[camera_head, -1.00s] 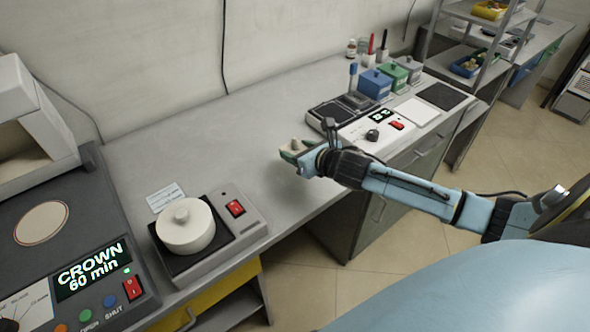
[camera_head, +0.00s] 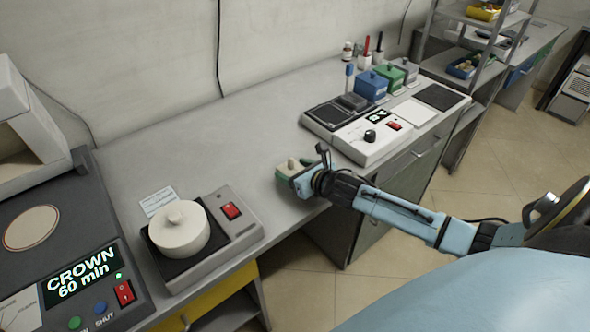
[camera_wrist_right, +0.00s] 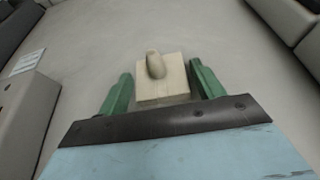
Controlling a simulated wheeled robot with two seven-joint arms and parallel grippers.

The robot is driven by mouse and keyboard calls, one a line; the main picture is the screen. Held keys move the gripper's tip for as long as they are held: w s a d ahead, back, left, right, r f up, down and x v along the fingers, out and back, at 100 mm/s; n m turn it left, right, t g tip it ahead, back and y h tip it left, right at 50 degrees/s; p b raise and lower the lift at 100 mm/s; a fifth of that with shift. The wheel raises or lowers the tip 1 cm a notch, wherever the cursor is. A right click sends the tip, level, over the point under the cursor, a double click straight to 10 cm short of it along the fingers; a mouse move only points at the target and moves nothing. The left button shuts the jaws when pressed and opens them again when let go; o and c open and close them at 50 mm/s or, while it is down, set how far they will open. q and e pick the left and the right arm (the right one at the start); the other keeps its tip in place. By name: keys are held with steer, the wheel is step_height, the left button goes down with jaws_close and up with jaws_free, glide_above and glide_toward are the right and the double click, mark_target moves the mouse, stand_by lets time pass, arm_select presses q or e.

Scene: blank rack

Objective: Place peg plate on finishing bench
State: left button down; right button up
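The peg plate (camera_wrist_right: 158,90) is a small square pale wooden plate with a rounded peg standing on it. In the head view the peg plate (camera_head: 291,164) and right gripper (camera_head: 290,172) are low over the front part of the grey bench (camera_head: 235,135). I cannot tell whether the plate touches the bench top. My left gripper is not in view.
A device with a round white lid (camera_head: 180,228) stands to the left, beside a furnace panel (camera_head: 85,275). A white control box (camera_head: 372,138) and blue (camera_head: 370,86) and green (camera_head: 388,77) boxes stand to the right. The bench between is clear.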

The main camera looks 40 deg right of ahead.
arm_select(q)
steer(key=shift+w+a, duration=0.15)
arm_select(e)
steer(key=shift+o, duration=0.7)
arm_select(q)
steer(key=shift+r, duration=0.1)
arm_select(e)
steer(key=shift+r, duration=0.2)
steer(key=p+v, duration=0.2)
steer(key=v, duration=0.9)
steer(key=shift+s, duration=0.35)
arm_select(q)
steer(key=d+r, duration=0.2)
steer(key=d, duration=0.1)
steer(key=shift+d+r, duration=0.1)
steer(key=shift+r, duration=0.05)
arm_select(e)
steer(key=shift+s+r, duration=0.1)
steer(key=shift+s, duration=0.05)
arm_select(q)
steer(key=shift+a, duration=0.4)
